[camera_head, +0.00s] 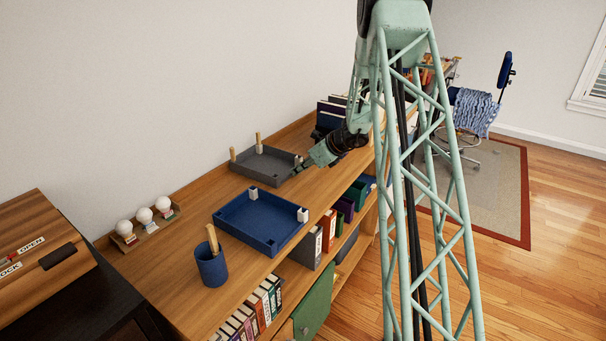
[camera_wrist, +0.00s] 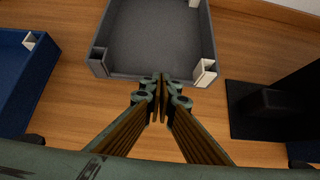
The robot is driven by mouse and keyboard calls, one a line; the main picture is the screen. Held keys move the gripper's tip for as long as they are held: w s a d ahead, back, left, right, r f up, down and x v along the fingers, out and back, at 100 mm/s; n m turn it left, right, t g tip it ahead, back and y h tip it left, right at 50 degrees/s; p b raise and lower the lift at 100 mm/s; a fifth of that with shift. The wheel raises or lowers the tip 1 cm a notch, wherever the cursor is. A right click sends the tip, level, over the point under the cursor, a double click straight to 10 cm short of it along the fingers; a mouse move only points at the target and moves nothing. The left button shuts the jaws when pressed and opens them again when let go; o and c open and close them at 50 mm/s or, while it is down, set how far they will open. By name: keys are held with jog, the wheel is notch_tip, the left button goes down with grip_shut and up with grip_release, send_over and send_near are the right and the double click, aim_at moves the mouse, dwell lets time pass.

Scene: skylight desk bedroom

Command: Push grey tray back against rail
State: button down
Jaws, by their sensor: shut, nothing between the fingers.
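The grey tray (camera_head: 262,164) lies on the wooden shelf top, behind and beside the blue tray. It has upright posts at its corners, two of them wooden pegs at the back. In the wrist view the grey tray (camera_wrist: 153,40) fills the top middle, its near wall facing me. My gripper (camera_wrist: 160,80) is shut and empty, its fingertips at the middle of that near wall, touching or almost touching it. In the head view my gripper (camera_head: 301,167) is at the tray's right front side. The rail (camera_head: 228,167) appears as a low wooden edge along the wall, partly hidden by the tray.
The blue tray (camera_head: 256,223) sits in front of the grey one and also shows at left in the wrist view (camera_wrist: 22,75). A blue cup (camera_head: 211,266) and white bulbs (camera_head: 144,216) stand further left. A black stand (camera_wrist: 275,103) is at right in the wrist view.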

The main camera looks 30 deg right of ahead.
jog(key=shift+s, duration=0.1)
dwell(0.5)
jog(key=shift+s+d, duration=0.15)
jog(key=shift+s, duration=0.1)
jog(key=s, duration=0.1)
jog(key=s+d+b, duration=0.1)
jog(key=shift+s+f+b, duration=0.1)
jog(key=shift+s+b, duration=0.2)
jog(key=p+v, duration=0.1)
jog(key=v, duration=0.9)
jog(key=shift+s, duration=0.2)
jog(key=shift+d, duration=0.1)
